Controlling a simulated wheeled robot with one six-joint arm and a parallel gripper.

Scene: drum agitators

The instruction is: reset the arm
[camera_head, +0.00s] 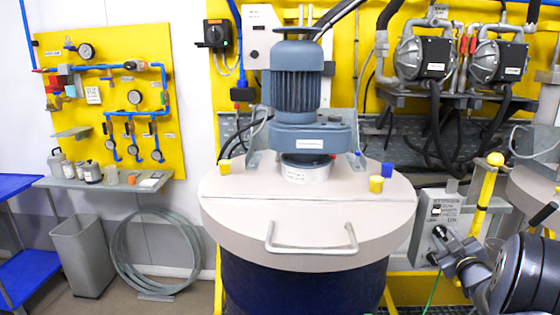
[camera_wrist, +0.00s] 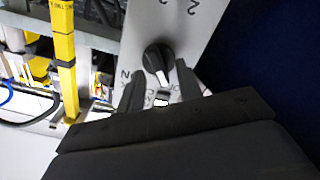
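My arm reaches in from the lower right of the head view, and my gripper (camera_head: 440,250) is in front of the grey control box (camera_head: 447,212) beside the drum. In the wrist view my gripper (camera_wrist: 160,82) shows two dark fingers standing apart, with nothing held between them. A black rotary knob (camera_wrist: 157,58) with a pale pointer sits on the grey panel (camera_wrist: 192,25) just beyond the fingertips. I cannot tell whether the fingers touch the panel. Some panel lettering is hidden behind the fingers.
The drum with its pale lid (camera_head: 300,215) and blue motor (camera_head: 296,85) stands just left of my gripper. A yellow post (camera_head: 487,195) rises close to the arm. Pumps (camera_head: 425,58) and hoses hang behind. A grey bin (camera_head: 82,255) stands far left.

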